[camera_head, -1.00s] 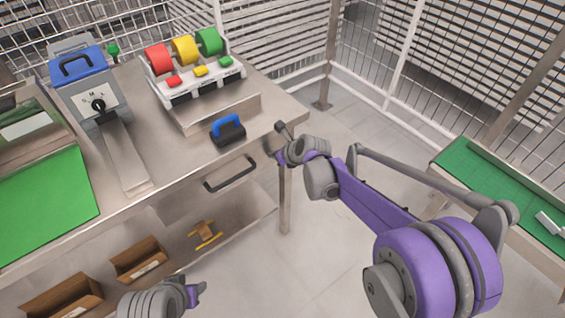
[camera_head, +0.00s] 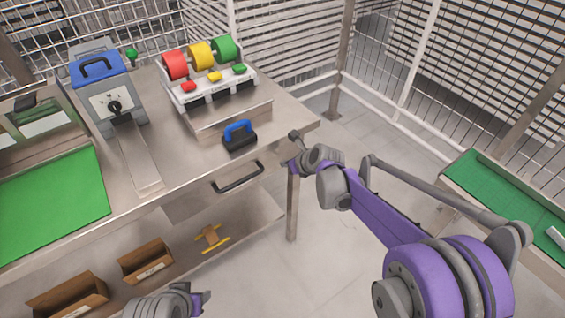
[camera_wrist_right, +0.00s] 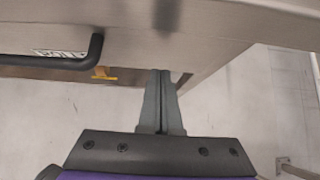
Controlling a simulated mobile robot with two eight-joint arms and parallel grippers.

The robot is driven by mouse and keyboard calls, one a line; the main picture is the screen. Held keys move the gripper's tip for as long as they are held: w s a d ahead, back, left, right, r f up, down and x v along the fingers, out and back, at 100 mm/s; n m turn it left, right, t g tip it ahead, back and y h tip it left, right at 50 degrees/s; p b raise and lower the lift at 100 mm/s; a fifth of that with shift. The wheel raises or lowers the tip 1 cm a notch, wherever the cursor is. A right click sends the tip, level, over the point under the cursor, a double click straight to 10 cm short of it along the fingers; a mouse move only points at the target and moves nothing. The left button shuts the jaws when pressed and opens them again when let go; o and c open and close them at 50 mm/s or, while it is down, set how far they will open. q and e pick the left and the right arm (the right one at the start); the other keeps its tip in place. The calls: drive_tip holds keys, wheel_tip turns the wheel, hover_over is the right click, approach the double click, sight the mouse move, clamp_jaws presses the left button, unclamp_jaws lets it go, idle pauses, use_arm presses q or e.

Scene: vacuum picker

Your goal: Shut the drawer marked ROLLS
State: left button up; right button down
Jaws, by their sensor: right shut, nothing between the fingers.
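The drawer's black bar handle (camera_head: 237,178) is below the table's front edge in the head view. In the right wrist view the handle (camera_wrist_right: 75,60) is at upper left, partly in front of a white label (camera_wrist_right: 50,53) whose visible letters read like ROLL. How far the drawer stands out is unclear. My right gripper (camera_head: 291,162) is near the table's right front corner, right of the handle. In the wrist view its fingers (camera_wrist_right: 161,76) are together and empty, apart from the handle. My left gripper (camera_head: 203,299) is at the bottom edge; its fingers are unclear.
The steel table (camera_head: 185,165) carries a blue-topped machine (camera_head: 98,90), a rack of coloured rolls (camera_head: 215,85), a blue-handled block (camera_head: 239,137) and a green mat (camera_head: 55,200). Cardboard bins (camera_head: 146,260) sit below. A green-topped bench (camera_head: 500,190) stands right, with open floor between.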

use_arm(q)
drive_tip(key=shift+p+v, duration=0.75)
drive_tip(key=shift+v, duration=0.25)
use_arm(e)
drive_tip(key=v, duration=1.1)
drive_tip(key=shift+s+d+f, duration=0.3)
drive_tip(key=shift+s, duration=0.15)
use_arm(q)
wheel_tip(320, 180, up, 12)
drive_tip(key=w+p, duration=0.1)
drive_tip(key=p, duration=1)
drive_tip(key=shift+w+r+t, duration=0.25)
drive_tip(key=shift+w+t, duration=0.05)
drive_tip(key=shift+w, duration=0.1)
use_arm(e)
drive_tip(key=s+d+r+n+g+h, duration=0.1)
drive_tip(key=s+d+r+n+h, duration=0.1)
drive_tip(key=s+n, duration=1.2)
drive_tip(key=s+d+r+n+g+h, duration=0.1)
drive_tip(key=s+d+r+n, duration=0.3)
drive_tip(key=s+n, duration=1.1)
drive_tip(key=shift+d+r+n+h, duration=0.4)
drive_tip(key=shift+d+n+h, duration=0.1)
drive_tip(key=shift+h, duration=0.2)
use_arm(q)
drive_tip(key=shift+a, duration=0.1)
use_arm(e)
drive_tip(key=shift+a, duration=0.15)
